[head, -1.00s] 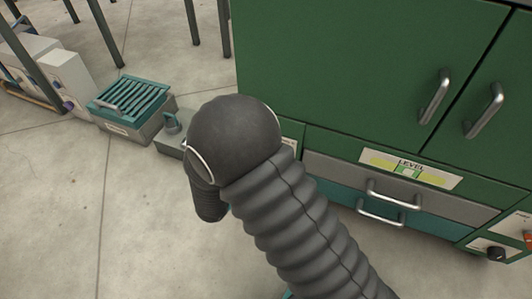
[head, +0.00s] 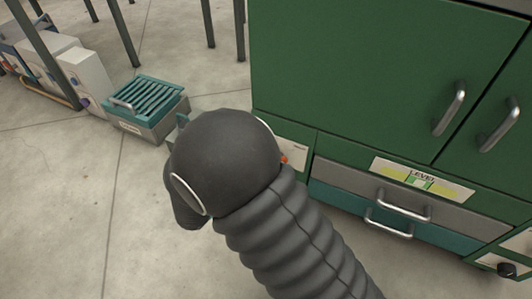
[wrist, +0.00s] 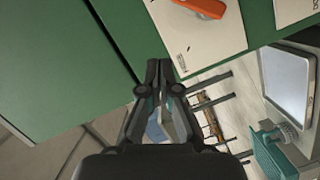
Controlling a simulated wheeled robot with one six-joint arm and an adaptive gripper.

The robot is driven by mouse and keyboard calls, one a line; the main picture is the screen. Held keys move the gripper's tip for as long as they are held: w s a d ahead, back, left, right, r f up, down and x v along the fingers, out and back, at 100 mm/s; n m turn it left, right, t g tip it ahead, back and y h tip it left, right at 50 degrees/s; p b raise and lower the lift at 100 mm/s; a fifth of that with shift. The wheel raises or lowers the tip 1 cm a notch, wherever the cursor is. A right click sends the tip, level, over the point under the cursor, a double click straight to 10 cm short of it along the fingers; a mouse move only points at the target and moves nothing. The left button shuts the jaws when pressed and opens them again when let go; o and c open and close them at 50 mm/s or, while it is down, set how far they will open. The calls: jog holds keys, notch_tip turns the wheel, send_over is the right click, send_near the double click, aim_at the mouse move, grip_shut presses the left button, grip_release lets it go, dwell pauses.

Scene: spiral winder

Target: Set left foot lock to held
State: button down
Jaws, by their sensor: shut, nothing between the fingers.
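An orange lever (wrist: 205,8) sits on a pale labelled plate (wrist: 215,40) on the green cabinet, at the top of the wrist view. I cannot read the label, so I cannot tell if this is the left foot lock. In the head view a small orange tip (head: 284,159) shows in front of a pale plate (head: 295,161), partly hidden by my arm. My gripper (wrist: 160,66) is shut and empty, below and left of the orange lever and apart from it in the wrist picture. The head view hides my gripper behind my arm.
The green cabinet (head: 345,75) stands right, with a LEVEL plate (head: 422,180), a grey drawer (head: 350,185) and a teal drawer (head: 340,203). A teal slatted box (head: 148,95) stands on the floor at the back left. Open floor (head: 80,210) lies left of my arm.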

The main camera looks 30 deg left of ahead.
jog(key=shift+s+a+r, duration=0.15)
jog(key=shift+s+r, duration=0.05)
jog(key=shift+s, duration=0.9)
jog(key=shift+s+a+r, duration=0.1)
jog(key=shift+s+r, duration=0.1)
jog(key=shift+s, duration=0.85)
